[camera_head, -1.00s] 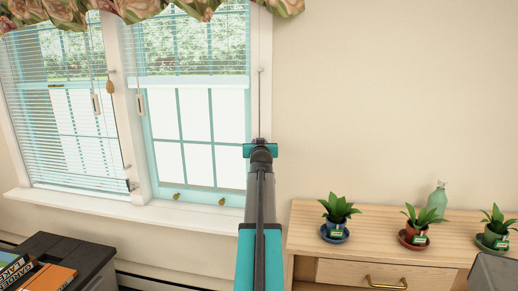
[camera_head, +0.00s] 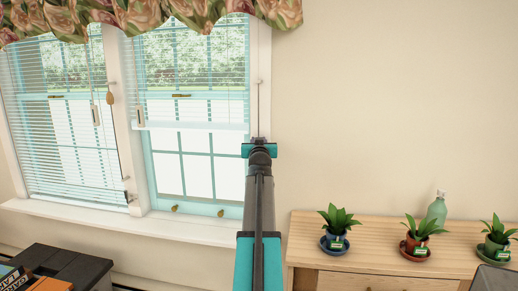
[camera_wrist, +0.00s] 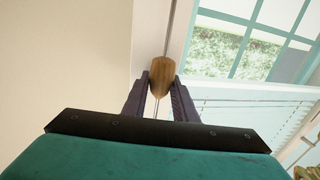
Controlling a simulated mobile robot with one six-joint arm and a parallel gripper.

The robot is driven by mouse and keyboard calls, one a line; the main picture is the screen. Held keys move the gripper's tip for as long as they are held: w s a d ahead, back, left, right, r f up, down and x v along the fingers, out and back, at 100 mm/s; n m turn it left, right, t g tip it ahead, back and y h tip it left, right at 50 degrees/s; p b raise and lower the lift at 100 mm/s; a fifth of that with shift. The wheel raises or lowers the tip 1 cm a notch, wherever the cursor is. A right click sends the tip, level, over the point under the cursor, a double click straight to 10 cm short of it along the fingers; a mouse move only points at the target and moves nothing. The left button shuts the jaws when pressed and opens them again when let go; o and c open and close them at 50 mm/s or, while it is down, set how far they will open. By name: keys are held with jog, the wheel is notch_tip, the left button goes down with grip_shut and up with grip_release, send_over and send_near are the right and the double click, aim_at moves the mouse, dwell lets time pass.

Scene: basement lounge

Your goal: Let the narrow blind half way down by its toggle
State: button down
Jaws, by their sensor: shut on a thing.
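The right-hand blind (camera_head: 195,80) hangs in the right window, its white bottom rail (camera_head: 192,126) level and near mid-window, below the sash bar. The glass beneath it is uncovered. My gripper (camera_head: 259,148) is up by the right window frame. In the wrist view my gripper (camera_wrist: 160,95) is shut on a wooden toggle (camera_wrist: 161,75), with cord above and below it. In the head view the toggle is hidden by my gripper, and the taut cord (camera_head: 258,105) rises from it. Blind slats (camera_wrist: 255,105) also show at right in the wrist view.
The left blind (camera_head: 55,110) is lowered, with its own toggle (camera_head: 110,98) on the post. A wooden cabinet (camera_head: 378,257) with potted plants (camera_head: 338,228) and a green bottle (camera_head: 437,208) stands at right. A dark box (camera_head: 65,268) with books is at lower left. The wall right of the window is clear.

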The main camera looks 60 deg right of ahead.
jog(key=shift+a+r, duration=0.1)
jog(key=shift+r, duration=0.25)
dwell(0.6)
jog(key=c, duration=1.4)
grip_release()
jog(key=shift+a+r, duration=0.1)
jog(key=shift+s, duration=0.15)
jog(key=v, duration=1.3)
jog(key=shift+a, duration=0.25)
jog(key=shift+s, duration=0.1)
